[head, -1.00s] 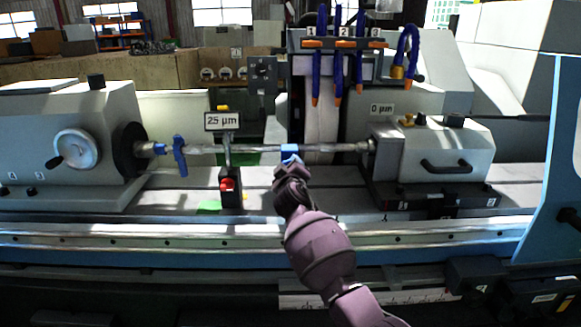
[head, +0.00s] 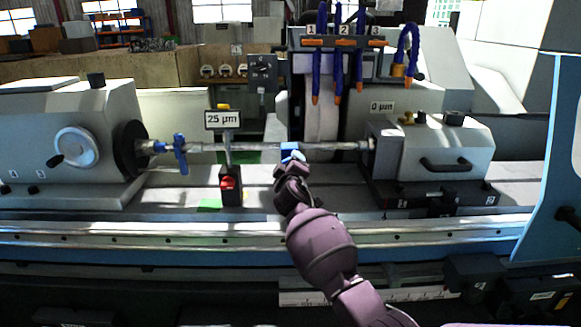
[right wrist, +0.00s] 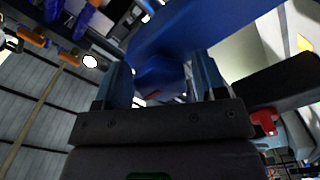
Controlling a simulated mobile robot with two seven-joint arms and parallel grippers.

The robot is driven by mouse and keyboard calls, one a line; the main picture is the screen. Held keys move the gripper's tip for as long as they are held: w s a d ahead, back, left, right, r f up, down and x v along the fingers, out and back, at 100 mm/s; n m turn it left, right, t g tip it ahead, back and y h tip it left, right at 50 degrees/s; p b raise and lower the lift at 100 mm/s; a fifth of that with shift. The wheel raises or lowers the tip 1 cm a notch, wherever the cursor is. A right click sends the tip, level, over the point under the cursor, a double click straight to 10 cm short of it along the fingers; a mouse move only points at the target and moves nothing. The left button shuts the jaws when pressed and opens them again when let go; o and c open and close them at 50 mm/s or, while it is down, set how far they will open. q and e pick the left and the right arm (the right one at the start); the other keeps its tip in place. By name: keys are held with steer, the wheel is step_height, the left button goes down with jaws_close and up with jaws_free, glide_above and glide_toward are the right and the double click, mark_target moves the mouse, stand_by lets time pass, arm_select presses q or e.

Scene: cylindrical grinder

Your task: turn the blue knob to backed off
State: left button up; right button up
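The blue knob (right wrist: 160,76) shows in the right wrist view between the two fingers of my right gripper (right wrist: 162,78), under a larger blue body (right wrist: 205,28). The fingers stand apart on either side of the knob; firm contact is not visible. In the head view, my right gripper (head: 291,166) reaches up from below to a blue part (head: 291,147) at the bar between the two heads. The gripper hides much of the knob there. My left gripper is in neither current view.
A blue clamp (head: 180,153) sits on the bar (head: 240,148) at the left. A stand with a red knob (head: 230,183) and a "25 µm" sign (head: 223,120) is left of my gripper. Blue hoses (head: 338,75) hang above, and the right head (head: 440,150) is close by.

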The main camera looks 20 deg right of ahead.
steer(key=shift+o, duration=0.6)
steer(key=v, duration=1.1)
steer(key=shift+p, duration=0.35)
steer(key=shift+w, duration=0.1)
